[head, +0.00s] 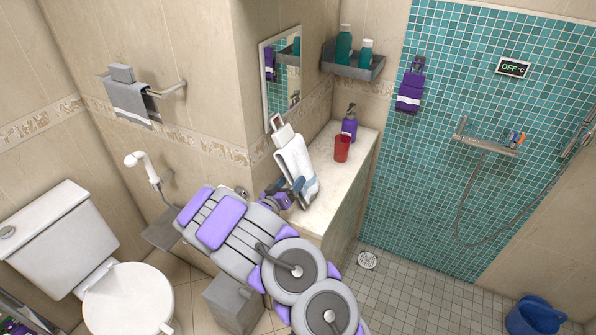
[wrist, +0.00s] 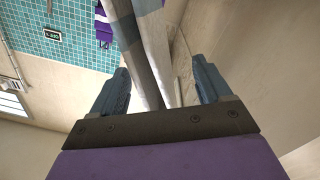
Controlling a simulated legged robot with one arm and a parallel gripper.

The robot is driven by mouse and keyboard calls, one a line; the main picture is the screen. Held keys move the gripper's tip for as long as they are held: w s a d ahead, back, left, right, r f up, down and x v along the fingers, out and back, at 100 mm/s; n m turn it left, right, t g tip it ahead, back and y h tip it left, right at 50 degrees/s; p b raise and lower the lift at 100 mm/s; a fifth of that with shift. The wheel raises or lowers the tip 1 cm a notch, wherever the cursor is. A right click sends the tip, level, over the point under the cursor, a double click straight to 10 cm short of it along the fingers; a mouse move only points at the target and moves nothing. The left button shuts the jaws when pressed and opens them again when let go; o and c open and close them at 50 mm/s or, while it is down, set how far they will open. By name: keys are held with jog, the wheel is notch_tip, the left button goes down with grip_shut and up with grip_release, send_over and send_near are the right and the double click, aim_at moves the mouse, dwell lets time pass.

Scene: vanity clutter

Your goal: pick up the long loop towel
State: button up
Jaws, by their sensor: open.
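A long white towel (head: 292,158) with blue-grey near its lower end and a loop at the top hangs by the corner of the wall, beside the counter. In the wrist view the towel (wrist: 148,55) hangs between and beyond my fingers, with pale and blue-grey parts. My gripper (head: 296,192) is at the towel's lower part in the head view. Its two blue-grey fingers (wrist: 163,82) are apart, one on each side of the towel in the picture. I cannot tell whether either finger touches it. My gripper hides part of the towel's lower end.
A red cup (head: 342,148) and a purple pump bottle (head: 349,124) stand on the counter (head: 345,180) right of the towel. A mirror (head: 281,80) and a bottle shelf (head: 354,66) are above. A grey towel (head: 128,101) and a purple towel (head: 409,92) hang elsewhere. A toilet (head: 125,300) stands left.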

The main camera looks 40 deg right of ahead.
aim_at(299, 174)
jog(key=d, duration=0.3)
jog(key=shift+w+f+b, duration=0.1)
jog(key=shift+b, duration=0.25)
jog(key=shift+x, duration=0.85)
jog(key=shift+w+d+r+b, duration=0.2)
jog(key=shift+w+d+b, duration=0.05)
jog(key=shift+b, duration=0.05)
jog(key=shift+d, duration=0.15)
jog(key=c, duration=1.1)
jog(key=shift+r, duration=0.1)
